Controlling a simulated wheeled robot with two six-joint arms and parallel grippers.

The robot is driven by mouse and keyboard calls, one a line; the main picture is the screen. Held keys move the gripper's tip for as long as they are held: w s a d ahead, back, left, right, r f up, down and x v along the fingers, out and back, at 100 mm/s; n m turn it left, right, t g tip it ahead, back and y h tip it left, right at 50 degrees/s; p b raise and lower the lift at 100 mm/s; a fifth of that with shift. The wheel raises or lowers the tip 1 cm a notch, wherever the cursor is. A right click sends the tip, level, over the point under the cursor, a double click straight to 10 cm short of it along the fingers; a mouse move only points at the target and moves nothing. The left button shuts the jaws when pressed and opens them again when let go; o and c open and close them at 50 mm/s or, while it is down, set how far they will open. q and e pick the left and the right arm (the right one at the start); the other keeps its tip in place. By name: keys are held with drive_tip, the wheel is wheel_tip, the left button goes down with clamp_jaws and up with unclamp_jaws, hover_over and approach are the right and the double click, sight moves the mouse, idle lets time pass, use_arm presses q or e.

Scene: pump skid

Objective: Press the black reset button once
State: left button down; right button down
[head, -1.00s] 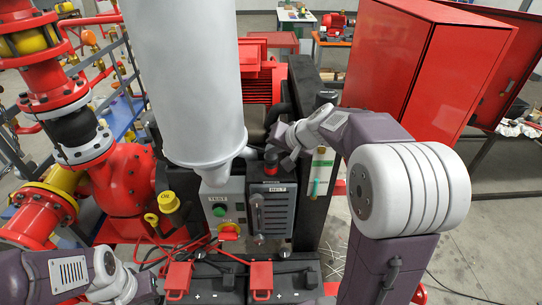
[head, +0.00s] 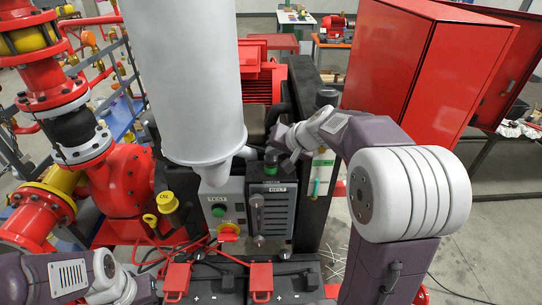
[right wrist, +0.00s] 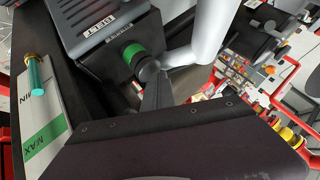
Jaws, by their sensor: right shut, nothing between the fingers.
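The black reset button (right wrist: 147,70) appears in the right wrist view as a round black cap beside a green collar (right wrist: 132,53), on top of the dark grey BELT control box (right wrist: 95,25). In the head view the green collar (head: 270,169) shows at the top of the box (head: 272,212). My right gripper (head: 275,150) is shut and empty, with its tip right at the black cap. In the right wrist view its dark finger (right wrist: 157,95) reaches the cap; whether it presses on it I cannot tell. Of my left arm, only links show at lower left; its jaws are out of view.
A grey panel (head: 214,197) with a green TEST button (head: 218,211) and a red-yellow switch (head: 228,232) stands left of the BELT box. A large grey cylinder (head: 184,80) rises behind it. A sight gauge (head: 318,172) is close on the right.

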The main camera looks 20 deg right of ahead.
sight(273, 158)
idle(0.3)
drive_tip(key=shift+r+p, duration=0.75)
drive_tip(key=shift+r, duration=0.2)
wheel_tip(273, 158, up, 5)
drive_tip(key=p, duration=0.4)
idle(0.4)
